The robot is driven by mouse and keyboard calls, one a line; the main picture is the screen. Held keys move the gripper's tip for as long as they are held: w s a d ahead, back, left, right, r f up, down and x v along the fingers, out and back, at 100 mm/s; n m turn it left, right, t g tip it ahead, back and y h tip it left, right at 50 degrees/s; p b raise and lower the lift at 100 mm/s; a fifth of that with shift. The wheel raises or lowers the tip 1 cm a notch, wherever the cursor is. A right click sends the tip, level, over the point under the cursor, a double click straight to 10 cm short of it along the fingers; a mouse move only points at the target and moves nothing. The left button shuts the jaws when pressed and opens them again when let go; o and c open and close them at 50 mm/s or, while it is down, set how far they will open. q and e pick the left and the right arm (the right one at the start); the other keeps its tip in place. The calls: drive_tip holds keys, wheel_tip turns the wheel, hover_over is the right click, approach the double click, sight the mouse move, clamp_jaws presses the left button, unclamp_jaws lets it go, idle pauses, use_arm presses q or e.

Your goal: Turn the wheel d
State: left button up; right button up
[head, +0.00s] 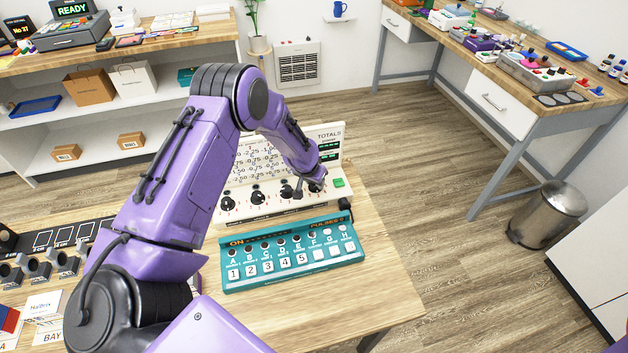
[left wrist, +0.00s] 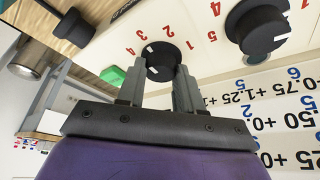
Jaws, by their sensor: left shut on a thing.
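The white panel (head: 246,212) on the wooden table carries a row of black wheels with red numbers around them. I take the rightmost one, beside the green button (head: 338,183), as wheel d; no letter is legible by it. In the left wrist view this wheel (left wrist: 161,66) sits between the fingers of my left gripper (left wrist: 166,80), which is shut on it. Its white mark points roughly between the red 3 and 2. In the head view my left gripper (head: 312,183) reaches down to the panel and mostly hides this wheel. My right gripper is not in view.
A neighbouring wheel (left wrist: 260,27) is close to my left fingers. A teal box (head: 290,270) with numbered keys and small knobs stands in front of the panel. My arm crosses above the table's left part. Bare table (head: 370,300) lies at the front right.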

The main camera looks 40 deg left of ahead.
use_arm(q)
drive_tip(key=o, duration=1)
drive_tip(key=shift+o, duration=0.2)
drive_tip(key=b+v, duration=0.2)
drive_tip(key=v, duration=0.8)
drive_tip(key=shift+r, duration=0.25)
drive_tip(key=shift+s, duration=0.15)
